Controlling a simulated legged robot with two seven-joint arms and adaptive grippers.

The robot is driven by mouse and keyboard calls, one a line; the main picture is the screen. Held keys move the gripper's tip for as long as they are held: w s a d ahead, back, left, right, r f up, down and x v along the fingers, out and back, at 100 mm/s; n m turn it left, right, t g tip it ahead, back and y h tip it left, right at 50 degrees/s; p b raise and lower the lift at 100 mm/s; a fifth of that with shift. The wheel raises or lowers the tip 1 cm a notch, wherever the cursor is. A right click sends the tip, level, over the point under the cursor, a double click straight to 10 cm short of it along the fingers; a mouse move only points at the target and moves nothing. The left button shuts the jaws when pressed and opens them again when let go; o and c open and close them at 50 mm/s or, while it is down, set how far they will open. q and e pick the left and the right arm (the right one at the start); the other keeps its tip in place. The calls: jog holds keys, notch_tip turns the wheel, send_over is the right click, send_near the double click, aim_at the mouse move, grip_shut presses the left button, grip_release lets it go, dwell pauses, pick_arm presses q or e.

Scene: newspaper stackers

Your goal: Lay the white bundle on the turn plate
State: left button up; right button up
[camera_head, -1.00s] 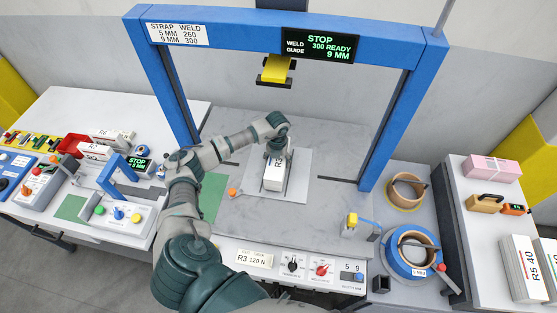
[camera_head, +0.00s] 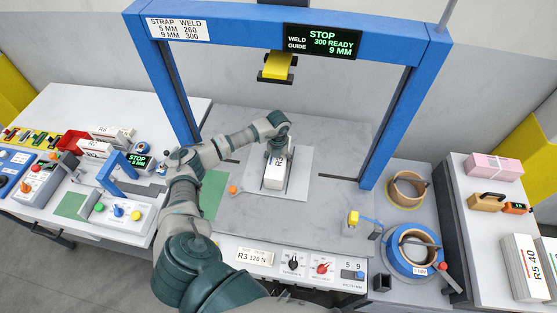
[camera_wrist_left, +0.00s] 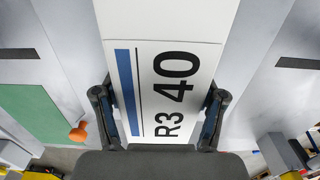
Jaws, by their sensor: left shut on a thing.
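The white bundle (camera_head: 273,181) sits on the pale square turn plate (camera_head: 297,187) under the blue arch. It is upright and narrow, with a label on top. In the left wrist view the bundle (camera_wrist_left: 135,22) shows a label reading R3 40 with a blue stripe. My left gripper (camera_wrist_left: 160,110) is shut on the bundle, one finger on each side. In the head view the left gripper (camera_head: 278,150) is over the bundle's far part and hides it. I cannot tell whether the bundle's underside fully rests on the plate. My right gripper is not in view.
The blue arch (camera_head: 385,130) frames the grey table (camera_head: 330,130), with a yellow weld head (camera_head: 277,66) hanging above. An orange knob (camera_head: 233,189) and green patch (camera_head: 213,190) lie left of the plate. Strap rolls (camera_head: 412,250) stand at right. A control panel is in front.

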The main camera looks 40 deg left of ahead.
pick_arm(q)
jog(key=o, duration=1.9)
jog(key=shift+r, duration=0.1)
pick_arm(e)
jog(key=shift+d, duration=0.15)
pick_arm(q)
notch_tip(320, 180, up, 12)
jog(key=shift+f, duration=0.1)
